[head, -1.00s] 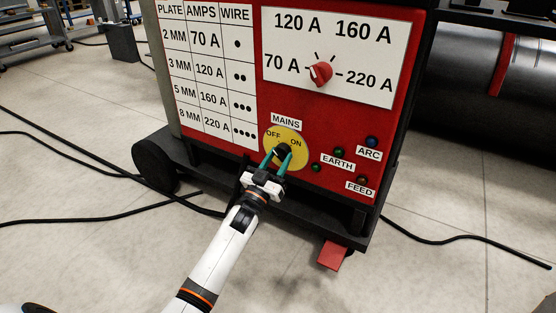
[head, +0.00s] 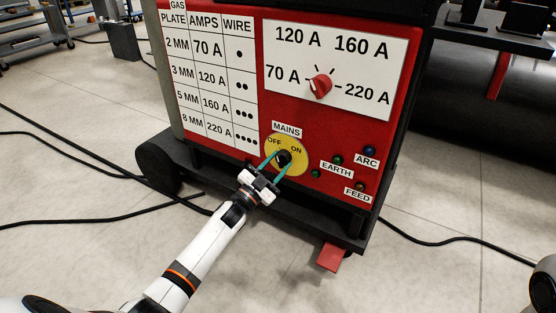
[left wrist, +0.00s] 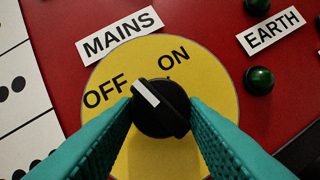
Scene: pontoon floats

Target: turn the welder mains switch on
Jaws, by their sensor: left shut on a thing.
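The mains switch is a black knob (left wrist: 162,110) with a white pointer bar, on a yellow disc (left wrist: 218,98) marked OFF and ON. In the left wrist view the pointer aims up-left, between the two marks and closer to OFF. My left gripper (left wrist: 160,118) has one green finger on each side of the knob, shut on it. In the head view the knob (head: 284,158) is partly covered by the left gripper (head: 272,162), which reaches up from below. Only a part that seems to be my right arm shows at the right edge; its gripper is out of view.
The red welder panel (head: 330,130) also carries a red amps knob (head: 320,86) on a white dial plate, a chart (head: 210,75) and several small lamps beside the EARTH, ARC and FEED labels. A red pedal-like piece (head: 332,257) sits below. Black cables cross the floor.

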